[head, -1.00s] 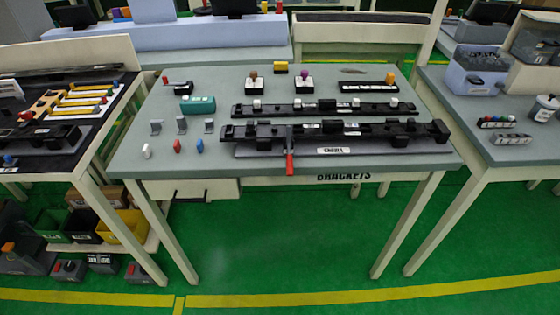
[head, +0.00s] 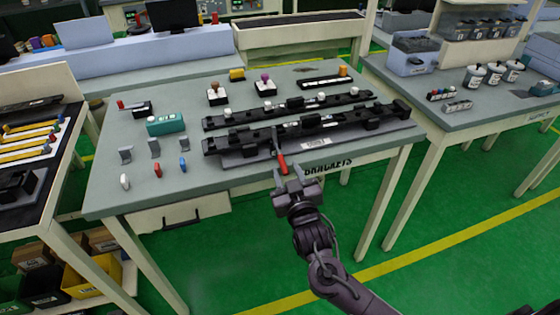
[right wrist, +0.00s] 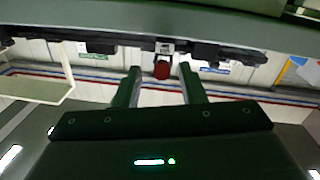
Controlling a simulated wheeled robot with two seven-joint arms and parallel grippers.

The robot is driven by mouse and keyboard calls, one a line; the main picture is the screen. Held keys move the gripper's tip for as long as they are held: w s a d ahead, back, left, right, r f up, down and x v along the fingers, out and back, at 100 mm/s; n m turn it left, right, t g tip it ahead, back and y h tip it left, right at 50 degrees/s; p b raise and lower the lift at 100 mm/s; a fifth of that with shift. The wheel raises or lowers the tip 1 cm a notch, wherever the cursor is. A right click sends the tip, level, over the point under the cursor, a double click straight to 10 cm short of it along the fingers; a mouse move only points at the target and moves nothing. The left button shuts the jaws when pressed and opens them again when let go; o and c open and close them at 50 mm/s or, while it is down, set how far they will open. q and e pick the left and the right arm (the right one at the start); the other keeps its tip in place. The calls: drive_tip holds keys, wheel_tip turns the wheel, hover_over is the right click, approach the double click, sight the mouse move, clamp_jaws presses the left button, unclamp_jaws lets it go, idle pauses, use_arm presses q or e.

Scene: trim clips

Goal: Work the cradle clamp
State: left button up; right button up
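The cradle clamp's red handle (head: 282,163) hangs over the front edge of the middle table. It joins the front of the black cradle (head: 237,157), which carries a long black bar-shaped part (head: 345,122). My right gripper (head: 293,181) is just in front of and below the handle. In the right wrist view the gripper (right wrist: 161,78) is open, and the red handle end (right wrist: 162,70) shows between and beyond its fingertips. I cannot tell whether they touch. My left gripper is not in view.
A second black bar (head: 288,109) lies behind the cradle. Small clips (head: 154,147), red, white and blue pegs (head: 158,170), and a teal block (head: 165,124) sit at the table's left. Side tables flank it. The green floor (head: 240,240) in front is open.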

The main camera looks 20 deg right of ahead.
sight(282, 162)
drive_tip(key=shift+w, duration=2.2)
drive_tip(key=shift+a, duration=0.1)
clamp_jaws()
